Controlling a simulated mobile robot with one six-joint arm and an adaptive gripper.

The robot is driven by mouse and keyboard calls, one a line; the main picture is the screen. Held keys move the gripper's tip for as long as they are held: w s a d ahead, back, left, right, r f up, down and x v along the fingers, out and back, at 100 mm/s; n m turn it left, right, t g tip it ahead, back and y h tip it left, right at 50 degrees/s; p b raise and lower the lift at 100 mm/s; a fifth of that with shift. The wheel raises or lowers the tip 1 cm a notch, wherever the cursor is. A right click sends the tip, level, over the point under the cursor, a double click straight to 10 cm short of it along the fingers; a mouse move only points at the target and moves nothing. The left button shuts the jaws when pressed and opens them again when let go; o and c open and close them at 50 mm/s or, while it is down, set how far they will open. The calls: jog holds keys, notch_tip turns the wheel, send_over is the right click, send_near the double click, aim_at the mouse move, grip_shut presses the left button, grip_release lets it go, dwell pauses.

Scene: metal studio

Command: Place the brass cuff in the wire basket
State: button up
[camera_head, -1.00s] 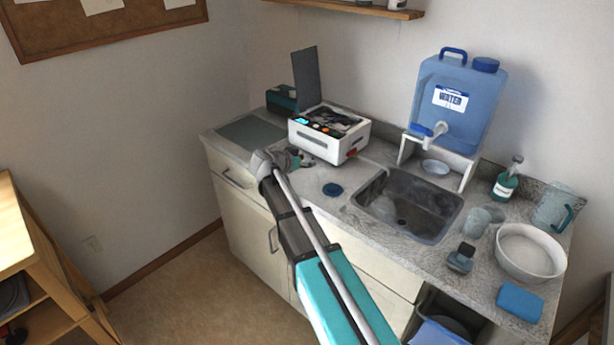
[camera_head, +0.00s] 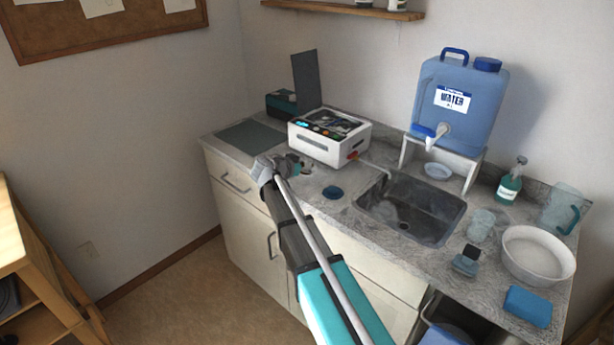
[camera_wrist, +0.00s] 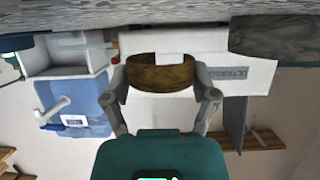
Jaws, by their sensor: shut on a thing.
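The brass cuff (camera_wrist: 162,73) is a brown, curved metal band held between the two fingers of my gripper (camera_wrist: 162,95) in the wrist view. In the head view my gripper (camera_head: 288,165) is over the counter, in front of the white ultrasonic cleaner (camera_head: 318,148); the cuff cannot be made out there. In the wrist view, which looks upside down, the cleaner (camera_wrist: 245,78) is behind the cuff, with a gap I cannot judge. The cleaner's top is open with dark contents (camera_head: 336,123); I cannot clearly make out the wire basket there.
A dark upright panel (camera_head: 306,78) stands behind the cleaner and a grey mat (camera_head: 250,136) lies left. A dark blue round item (camera_head: 333,192), the sink (camera_head: 410,208) and a blue water container (camera_head: 459,105) are to the right. Glassware, a bowl (camera_head: 538,254) and a sponge (camera_head: 528,306) crowd the right end.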

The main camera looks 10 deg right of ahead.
jog(key=shift+f+b, duration=0.9)
jog(key=shift+f, duration=0.35)
jog(key=shift+f, duration=0.1)
jog(key=o, duration=0.7)
jog(key=shift+r, duration=0.2)
jog(key=shift+s+a+r, duration=0.15)
jog(key=shift+s+a, duration=0.05)
jog(key=shift+a, duration=0.05)
jog(key=p+v, duration=0.4)
jog(key=v, duration=0.5)
jog(key=shift+s+a+r, duration=0.15)
jog(key=shift+s+a, duration=0.1)
jog(key=shift+a, duration=0.05)
jog(key=shift+p+v, duration=0.35)
jog(key=shift+v, duration=0.45)
